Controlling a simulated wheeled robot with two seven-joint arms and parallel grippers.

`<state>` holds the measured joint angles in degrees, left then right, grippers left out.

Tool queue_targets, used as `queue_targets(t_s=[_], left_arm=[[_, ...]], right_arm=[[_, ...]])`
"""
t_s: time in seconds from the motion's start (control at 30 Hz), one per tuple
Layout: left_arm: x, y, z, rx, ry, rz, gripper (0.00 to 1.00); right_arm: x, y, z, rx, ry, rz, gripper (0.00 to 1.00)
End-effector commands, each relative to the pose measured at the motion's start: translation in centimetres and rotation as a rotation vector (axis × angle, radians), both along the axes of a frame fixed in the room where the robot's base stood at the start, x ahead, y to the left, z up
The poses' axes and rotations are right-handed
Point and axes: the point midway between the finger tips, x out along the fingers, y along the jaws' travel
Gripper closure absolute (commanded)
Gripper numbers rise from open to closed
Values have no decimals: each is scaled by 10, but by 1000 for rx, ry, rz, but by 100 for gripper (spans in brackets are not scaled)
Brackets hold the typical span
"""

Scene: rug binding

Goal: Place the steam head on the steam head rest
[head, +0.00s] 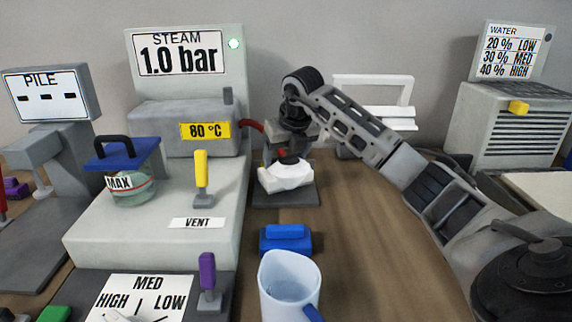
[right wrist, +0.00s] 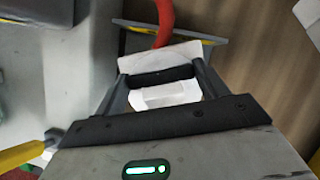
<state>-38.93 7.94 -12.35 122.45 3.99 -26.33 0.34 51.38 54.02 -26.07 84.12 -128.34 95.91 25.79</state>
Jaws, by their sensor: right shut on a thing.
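The steam head is a white block (head: 284,180) with a dark handle, at the middle of the head view. A red hose (head: 250,127) runs from the steam unit toward it. My right gripper (head: 290,160) comes down from above and is shut on the steam head. In the right wrist view its fingers (right wrist: 165,76) hold the dark handle, with the white block (right wrist: 168,97) below. A dark flat base (head: 306,196), which looks like the steam head rest, is under the steam head. I cannot tell whether they touch. My left gripper is out of view.
The pale steam unit (head: 110,235) with a yellow lever (head: 201,172) stands left. A blue block (head: 285,238) and a jug of water (head: 285,297) stand in front. A white rack (head: 386,118) is behind my right arm. Bare wood (head: 360,250) shows right of the jug.

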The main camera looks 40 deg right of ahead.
Motion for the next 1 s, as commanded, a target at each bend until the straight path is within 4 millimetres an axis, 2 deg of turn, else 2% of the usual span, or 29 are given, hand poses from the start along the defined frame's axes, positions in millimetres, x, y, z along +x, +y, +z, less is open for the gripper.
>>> queue_targets(t_s=[0.1, 0.17, 0.53, 0.57, 0.6, 0.63, 1.0], left_arm=[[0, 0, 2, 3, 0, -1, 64], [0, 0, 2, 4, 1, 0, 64], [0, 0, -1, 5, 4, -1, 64], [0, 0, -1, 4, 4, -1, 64], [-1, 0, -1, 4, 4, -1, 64], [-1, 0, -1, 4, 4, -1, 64], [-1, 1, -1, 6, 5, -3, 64]], right_arm=[[-1, 2, -18, 2, 3, 3, 86], [-1, 2, -22, 1, 1, 3, 86], [-1, 1, -26, 1, -1, 3, 86], [-1, 2, -27, 1, 3, 2, 22], [-1, 2, -27, 1, 3, 2, 11], [-1, 2, -27, 1, 3, 2, 6], [-2, 2, -21, 1, 1, 3, 6]])
